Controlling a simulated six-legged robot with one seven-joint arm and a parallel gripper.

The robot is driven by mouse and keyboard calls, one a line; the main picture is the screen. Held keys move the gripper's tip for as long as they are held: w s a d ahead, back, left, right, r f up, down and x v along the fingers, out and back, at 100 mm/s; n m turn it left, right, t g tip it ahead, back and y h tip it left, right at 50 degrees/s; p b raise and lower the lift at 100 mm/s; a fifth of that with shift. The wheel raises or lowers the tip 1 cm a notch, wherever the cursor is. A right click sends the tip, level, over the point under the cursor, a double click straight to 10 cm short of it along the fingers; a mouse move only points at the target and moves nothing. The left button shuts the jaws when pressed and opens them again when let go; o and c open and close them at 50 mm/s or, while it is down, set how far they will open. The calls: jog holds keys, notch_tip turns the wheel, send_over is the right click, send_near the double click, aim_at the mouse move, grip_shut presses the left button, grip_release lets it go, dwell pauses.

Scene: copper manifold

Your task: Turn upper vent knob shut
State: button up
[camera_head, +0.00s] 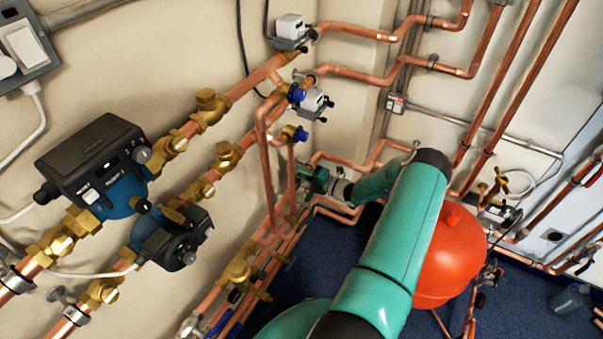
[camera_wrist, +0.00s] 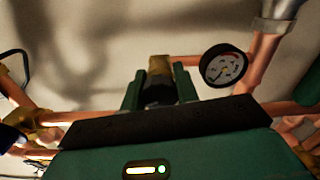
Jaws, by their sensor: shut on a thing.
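My gripper (camera_wrist: 159,92) is shut on the upper vent knob (camera_wrist: 158,88), a dark knob that sits between the two green fingers in the wrist view. A brass vent body (camera_wrist: 158,64) shows just beyond it, in line with a copper pipe. In the head view my gripper (camera_head: 316,180) is at the copper pipes near the wall corner, at the end of my green arm. The knob cannot be made out there. The knob's turn angle cannot be told.
A round pressure gauge (camera_wrist: 223,66) stands close to the right of the fingers. Copper pipes run around my gripper. A red tank (camera_head: 450,258) stands beside my arm. Dark pumps (camera_head: 95,160) and brass valves (camera_head: 208,110) line the left wall.

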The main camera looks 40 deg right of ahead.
jog(key=shift+m, duration=2.3)
jog(key=o, duration=1)
jog(key=shift+c, duration=0.2)
jog(key=v, duration=1.4)
jog(key=shift+a, duration=0.1)
